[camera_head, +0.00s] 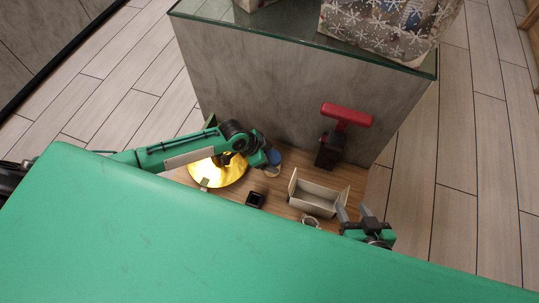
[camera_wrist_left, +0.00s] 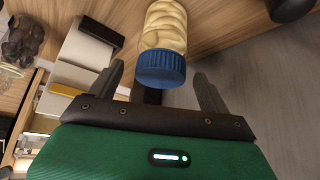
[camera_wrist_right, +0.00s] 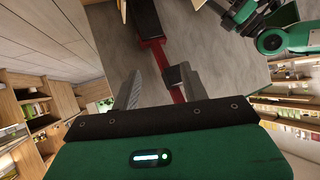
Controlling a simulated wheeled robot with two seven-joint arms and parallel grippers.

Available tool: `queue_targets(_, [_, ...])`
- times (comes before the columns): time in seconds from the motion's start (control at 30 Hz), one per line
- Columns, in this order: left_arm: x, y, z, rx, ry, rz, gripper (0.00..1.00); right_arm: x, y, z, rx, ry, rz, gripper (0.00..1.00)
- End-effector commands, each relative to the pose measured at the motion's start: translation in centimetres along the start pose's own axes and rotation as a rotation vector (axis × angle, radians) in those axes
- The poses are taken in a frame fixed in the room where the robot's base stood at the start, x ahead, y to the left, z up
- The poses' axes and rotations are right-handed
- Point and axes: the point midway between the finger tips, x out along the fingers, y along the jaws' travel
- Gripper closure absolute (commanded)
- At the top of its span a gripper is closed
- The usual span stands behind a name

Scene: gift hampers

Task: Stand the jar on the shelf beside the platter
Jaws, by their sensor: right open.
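The jar (camera_wrist_left: 164,26), clear with pale rounded contents and a blue lid, is in the left wrist view. Its lid lies between the fingertips of my left gripper (camera_wrist_left: 160,78), with a gap on each side. In the head view the jar's blue lid (camera_head: 274,157) shows on the wooden shelf (camera_head: 275,200), just right of the shiny gold platter (camera_head: 228,177). It looks upright there. My left arm covers part of the platter, and my left fingers are hard to make out. My right gripper (camera_head: 354,211) is open and empty at the shelf's right end.
A beige open box (camera_head: 316,196) stands right of the jar. A small black container (camera_head: 255,199) sits in front. A red-topped black object (camera_head: 345,118) stands behind the box. A grey, glass-topped counter (camera_head: 290,75) bounds the back, with snowflake-patterned bags (camera_head: 385,25) on it.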

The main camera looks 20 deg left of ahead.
Motion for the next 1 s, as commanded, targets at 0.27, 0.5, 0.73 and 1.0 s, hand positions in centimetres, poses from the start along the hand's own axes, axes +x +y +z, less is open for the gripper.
queue_targets(0.27, [-0.4, 0.0, -0.2, 0.000, 0.000, -0.001, 0.20, -0.1, 0.0, 0.0, -0.001, -0.009, 0.002, 0.55])
queue_targets(0.5, [-4.4, -0.1, -0.2, 0.001, -0.001, -0.002, 0.20, -1.2, 1.6, 0.2, -0.006, -0.131, 0.042, 0.55])
queue_targets(0.73, [-9.1, -0.1, -0.2, 0.001, -0.002, -0.002, 0.20, -2.6, 3.1, 0.8, -0.005, -0.267, 0.087, 0.55])
queue_targets(1.0, [-12.0, 0.1, -0.2, 0.001, 0.000, 0.000, 0.20, -3.7, 4.1, 1.2, -0.002, -0.350, 0.115, 0.55])
